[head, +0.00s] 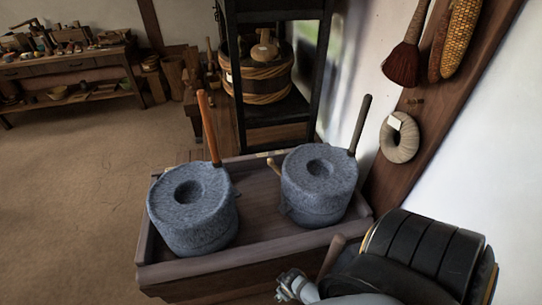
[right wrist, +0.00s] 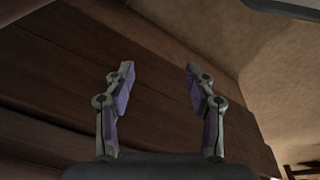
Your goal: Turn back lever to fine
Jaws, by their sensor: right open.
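Two grey stone querns stand in a wooden trough (head: 255,262): a left one (head: 193,228) with an upright orange handle (head: 208,128), and a right one (head: 320,185) with an upright dark handle (head: 360,125). A short pale wooden lever (head: 274,168) sticks out at the left of the right quern. Another brown lever (head: 331,256) leans at the trough's near right edge. I cannot tell for certain which is the back lever. My right gripper (head: 290,288) is low beside the trough's near side, apart from both levers. In the right wrist view it is open and empty (right wrist: 160,82).
Brown wooden boards (right wrist: 60,75) fill much of the right wrist view behind the fingers. A black-framed rack (head: 232,60) stands behind the trough. A wooden board with a hanging brush (head: 404,65) and a ring (head: 399,145) is on the right wall. Floor at left is clear.

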